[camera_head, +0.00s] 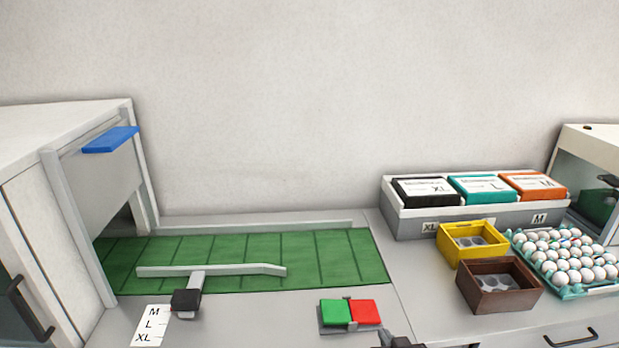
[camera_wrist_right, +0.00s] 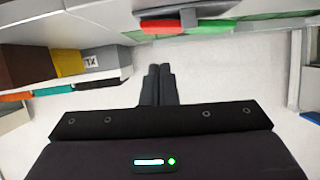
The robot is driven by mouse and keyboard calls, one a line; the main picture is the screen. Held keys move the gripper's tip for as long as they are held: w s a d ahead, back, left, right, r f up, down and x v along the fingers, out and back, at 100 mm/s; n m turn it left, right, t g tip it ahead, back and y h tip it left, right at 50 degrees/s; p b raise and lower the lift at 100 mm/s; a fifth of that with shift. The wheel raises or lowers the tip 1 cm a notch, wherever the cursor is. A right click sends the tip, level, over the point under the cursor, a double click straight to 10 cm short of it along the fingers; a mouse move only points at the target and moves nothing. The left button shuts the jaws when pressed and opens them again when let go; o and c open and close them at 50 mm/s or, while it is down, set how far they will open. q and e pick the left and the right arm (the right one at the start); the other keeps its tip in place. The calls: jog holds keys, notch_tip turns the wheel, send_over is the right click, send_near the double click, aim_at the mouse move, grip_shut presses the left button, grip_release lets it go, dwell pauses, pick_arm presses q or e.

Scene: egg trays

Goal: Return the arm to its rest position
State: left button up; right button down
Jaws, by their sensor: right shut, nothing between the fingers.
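My right gripper (camera_head: 400,340) shows only in part at the bottom edge of the head view, just right of the green and red buttons. In the right wrist view its two dark fingers (camera_wrist_right: 158,84) are together with nothing between them. The wrist view looks upside down, with the counter along its top. My left gripper is not in view.
The green (camera_head: 334,312) and red (camera_head: 364,312) buttons sit close to the right gripper. A brown box (camera_head: 500,300), a yellow box (camera_head: 472,253) and a teal tray of eggs (camera_head: 573,292) stand at the right. A green conveyor (camera_head: 340,262) lies at the left.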

jog(key=s+n+g, duration=0.2)
jog(key=s+g, duration=0.8)
jog(key=s, duration=1.1)
notch_tip(320, 180, down, 29)
jog(key=s+g, duration=0.1)
jog(key=s, duration=0.1)
jog(key=s+d+f, duration=0.2)
jog(key=s+f, duration=0.7)
jog(key=s, duration=0.1)
jog(key=s+d+f+g, duration=0.1)
jog(key=s+d+f, duration=0.1)
jog(key=s+f, duration=0.7)
jog(key=shift+s+d+f+h, duration=0.15)
jog(key=shift+s+f+h, duration=0.25)
jog(key=shift+f, duration=0.2)
